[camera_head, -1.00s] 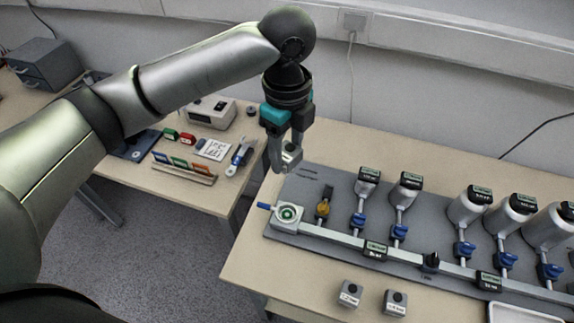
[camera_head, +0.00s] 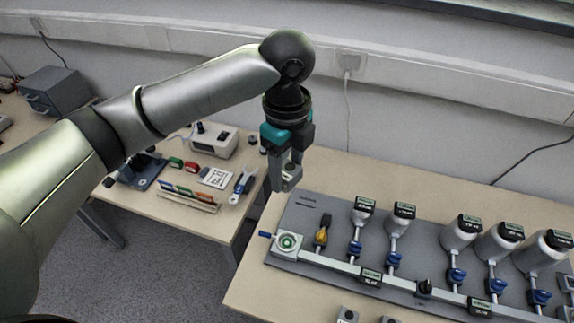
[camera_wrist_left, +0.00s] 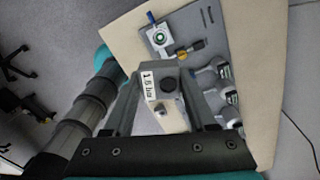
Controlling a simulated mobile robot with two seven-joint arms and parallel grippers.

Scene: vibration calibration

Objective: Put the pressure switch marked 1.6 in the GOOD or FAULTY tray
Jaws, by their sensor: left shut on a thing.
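My left gripper (camera_head: 285,168) is shut on a small grey pressure switch (camera_head: 291,176). It holds the switch above the left end of the right-hand table. In the left wrist view the pressure switch (camera_wrist_left: 165,85) sits between the two fingers (camera_wrist_left: 160,95), with a black round top and a white label reading 1.6 bar. Two similar grey switches stand at the front table edge, one (camera_head: 347,315) cut by the bottom of the picture. No tray marked GOOD or FAULTY can be made out. My right gripper is not in view.
The left table bears a white device (camera_head: 214,140), coloured blocks, a paper card (camera_head: 216,178) and a blue-handled tool (camera_head: 243,182). A floor gap separates the tables.

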